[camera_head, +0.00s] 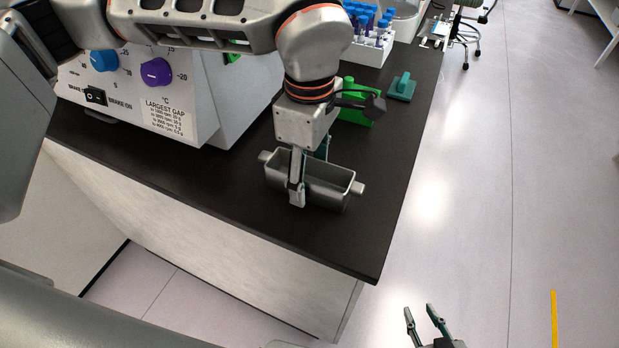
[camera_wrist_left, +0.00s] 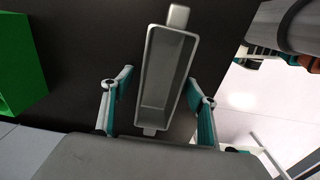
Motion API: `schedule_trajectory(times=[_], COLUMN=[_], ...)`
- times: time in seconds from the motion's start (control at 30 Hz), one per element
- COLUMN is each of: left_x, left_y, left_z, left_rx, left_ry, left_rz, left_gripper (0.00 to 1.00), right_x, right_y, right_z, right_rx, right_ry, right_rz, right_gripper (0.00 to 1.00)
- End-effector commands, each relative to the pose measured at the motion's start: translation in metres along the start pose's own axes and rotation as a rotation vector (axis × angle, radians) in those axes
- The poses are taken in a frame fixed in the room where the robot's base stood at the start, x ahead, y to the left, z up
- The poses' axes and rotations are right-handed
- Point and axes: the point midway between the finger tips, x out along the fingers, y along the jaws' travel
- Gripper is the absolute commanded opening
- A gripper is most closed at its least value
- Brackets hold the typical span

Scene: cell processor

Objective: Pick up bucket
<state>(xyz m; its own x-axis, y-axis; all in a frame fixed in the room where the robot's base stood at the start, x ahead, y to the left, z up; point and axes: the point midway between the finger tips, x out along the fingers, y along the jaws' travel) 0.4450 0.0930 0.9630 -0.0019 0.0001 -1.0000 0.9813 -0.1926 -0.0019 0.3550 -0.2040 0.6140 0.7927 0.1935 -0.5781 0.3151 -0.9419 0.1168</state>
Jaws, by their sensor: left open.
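The bucket is a grey metal trough (camera_head: 330,187) with a stub at each end, standing upright on the dark bench near its front right corner. It also shows in the left wrist view, with its open top (camera_wrist_left: 168,72) facing the camera and its inside empty. My left gripper (camera_head: 302,185) is over the bucket, pointing down, with one finger on each long side. In the left wrist view my left gripper (camera_wrist_left: 158,108) is open, its fingers apart with the bucket between them and gaps showing. My right gripper (camera_head: 425,318) is open and empty over the floor, lower right.
A white machine (camera_head: 200,110) with blue and purple knobs stands left of the bucket on the dark bench (camera_head: 240,205). A green box (camera_head: 357,108), a teal block (camera_head: 401,87) and a tube rack (camera_head: 370,50) stand behind.

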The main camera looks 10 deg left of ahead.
Motion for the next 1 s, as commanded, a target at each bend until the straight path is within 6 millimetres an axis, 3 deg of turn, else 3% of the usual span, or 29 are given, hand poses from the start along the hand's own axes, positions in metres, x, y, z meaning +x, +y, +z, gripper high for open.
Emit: schedule_trajectory(times=[0.27, 0.43, 0.77, 1.0], left_x=[0.002, 0.002, 0.001, -0.017], left_y=[0.0, 0.0, 0.0, 0.001], left_z=[0.0, 0.0, 0.0, 0.0], left_rx=[0.0, 0.0, 0.0, -0.001], left_ry=[0.0, 0.0, 0.0, 0.0], left_rz=[0.001, 0.001, 0.002, 0.005], left_gripper=[0.56, 0.12, 0.11, 0.11], right_x=[0.0, 0.0, 0.0, 0.0], right_y=[0.0, 0.0, 0.0, 0.0], right_z=[0.0, 0.0, 0.0, -0.001], right_rx=[0.0, 0.0, 0.0, 0.0], right_ry=[0.0, -0.001, -0.001, 0.0], right_rz=[0.0, 0.0, 0.0, 0.0], right_gripper=[0.31, 0.31, 0.31, 0.31])
